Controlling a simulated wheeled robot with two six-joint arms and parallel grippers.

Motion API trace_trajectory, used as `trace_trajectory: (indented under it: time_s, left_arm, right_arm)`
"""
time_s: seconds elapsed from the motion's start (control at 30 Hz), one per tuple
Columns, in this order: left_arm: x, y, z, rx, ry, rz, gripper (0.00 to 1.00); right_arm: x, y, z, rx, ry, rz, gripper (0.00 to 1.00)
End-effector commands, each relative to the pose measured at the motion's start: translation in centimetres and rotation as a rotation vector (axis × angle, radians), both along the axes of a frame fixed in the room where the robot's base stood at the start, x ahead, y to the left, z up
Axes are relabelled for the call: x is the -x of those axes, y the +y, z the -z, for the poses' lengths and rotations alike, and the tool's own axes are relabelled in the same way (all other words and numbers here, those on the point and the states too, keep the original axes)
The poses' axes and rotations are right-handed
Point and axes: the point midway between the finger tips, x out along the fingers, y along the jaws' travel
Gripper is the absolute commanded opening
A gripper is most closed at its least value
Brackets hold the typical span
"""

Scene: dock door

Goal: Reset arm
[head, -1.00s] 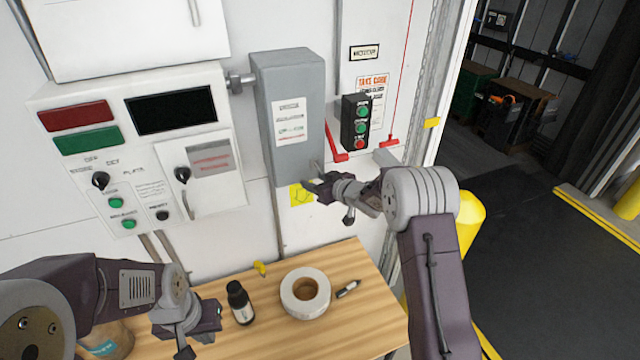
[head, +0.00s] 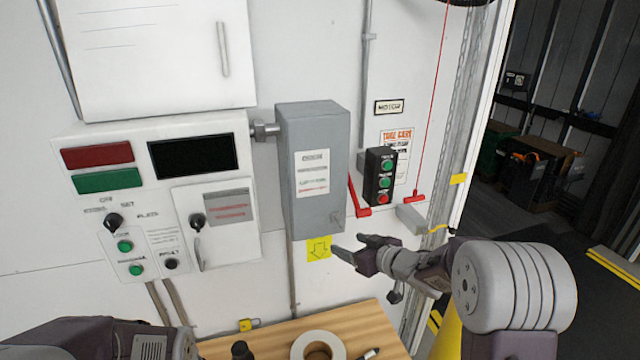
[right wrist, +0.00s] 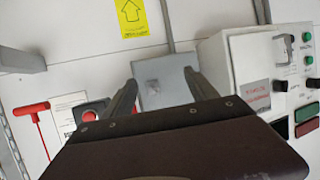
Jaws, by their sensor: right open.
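My right gripper (head: 348,246) is open and empty, just below and right of the lower end of a grey wall box (head: 319,150). In the right wrist view its two fingers (right wrist: 162,92) stand apart, with the underside of the grey box (right wrist: 165,75) beyond and between them. A yellow arrow label (head: 319,247) is on the wall below the box. I cannot tell which part is the reset arm. A red handle (head: 360,200) hangs right of the box, and a second red handle (head: 413,198) is on a red cord. My left gripper is out of view.
A white control panel (head: 155,165) with buttons and knobs is left of the box. A black button station (head: 380,176) is to its right. A wooden table (head: 270,338) below holds a tape roll (head: 318,345), a dark bottle and a marker. A dark doorway opens at right.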

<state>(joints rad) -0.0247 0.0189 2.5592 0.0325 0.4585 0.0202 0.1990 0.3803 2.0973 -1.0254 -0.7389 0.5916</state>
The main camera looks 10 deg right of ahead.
Motion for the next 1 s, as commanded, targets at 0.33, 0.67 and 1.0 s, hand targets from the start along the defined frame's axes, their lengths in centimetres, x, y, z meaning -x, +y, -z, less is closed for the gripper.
trace_trajectory:
  time_s: [0.33,0.67,1.0]
  left_arm:
    - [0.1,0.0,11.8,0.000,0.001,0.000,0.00]
    - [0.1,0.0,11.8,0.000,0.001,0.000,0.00]
    - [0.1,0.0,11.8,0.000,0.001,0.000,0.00]
  right_arm:
    - [9.7,-1.6,16.0,0.067,0.343,0.366,0.67]
    - [27.4,-3.1,25.3,0.177,1.026,0.488,0.67]
    - [28.9,-3.0,25.5,0.222,1.083,0.437,0.67]
